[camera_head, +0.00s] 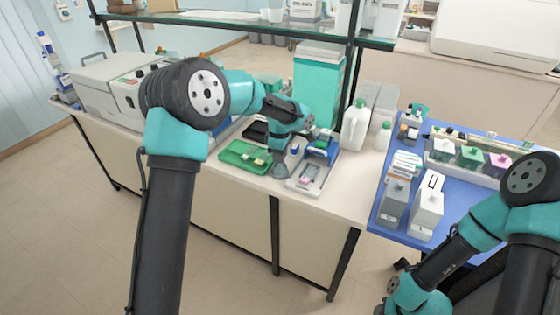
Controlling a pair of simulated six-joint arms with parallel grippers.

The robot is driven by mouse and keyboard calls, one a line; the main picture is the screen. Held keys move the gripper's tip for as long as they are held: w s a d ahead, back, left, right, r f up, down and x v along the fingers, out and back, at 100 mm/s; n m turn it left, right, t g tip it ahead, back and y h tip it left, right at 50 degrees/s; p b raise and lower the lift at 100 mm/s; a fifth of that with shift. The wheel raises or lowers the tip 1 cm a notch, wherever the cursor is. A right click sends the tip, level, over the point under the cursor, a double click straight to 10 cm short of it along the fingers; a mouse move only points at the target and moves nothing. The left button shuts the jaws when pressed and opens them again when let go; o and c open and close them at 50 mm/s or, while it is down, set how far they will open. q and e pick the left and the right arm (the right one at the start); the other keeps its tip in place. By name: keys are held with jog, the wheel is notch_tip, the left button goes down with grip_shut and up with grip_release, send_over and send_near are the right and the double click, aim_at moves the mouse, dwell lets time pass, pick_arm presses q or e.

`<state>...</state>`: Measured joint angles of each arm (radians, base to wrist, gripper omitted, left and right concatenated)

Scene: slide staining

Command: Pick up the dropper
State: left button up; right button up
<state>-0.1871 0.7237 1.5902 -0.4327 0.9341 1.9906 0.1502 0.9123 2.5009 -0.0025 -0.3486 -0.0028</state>
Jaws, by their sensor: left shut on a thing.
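My left gripper (307,134) reaches over the white bench, above the blue rack (321,152). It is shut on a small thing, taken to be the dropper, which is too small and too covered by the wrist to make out. A white tray (304,188) with a small pinkish piece on it lies just in front of the rack. My right arm comes in at the lower right, and its gripper is not in view.
A green tray (245,156) lies left of the rack. A white bottle (355,126) and a tall teal box (317,88) stand behind it. The blue table (374,216) on the right holds staining jars and grey and white boxes. A glass shelf (245,27) spans above.

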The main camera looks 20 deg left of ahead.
pick_arm(q)
grip_shut()
jog(key=shift+r, duration=0.1)
notch_tip(320, 180, up, 10)
jog(key=shift+f, duration=0.1)
dwell(0.6)
jog(key=d, duration=1.1)
jog(key=shift+w+r, duration=0.2)
jog(key=shift+r, duration=0.1)
jog(key=shift+f, duration=0.15)
jog(key=shift+f, duration=2.85)
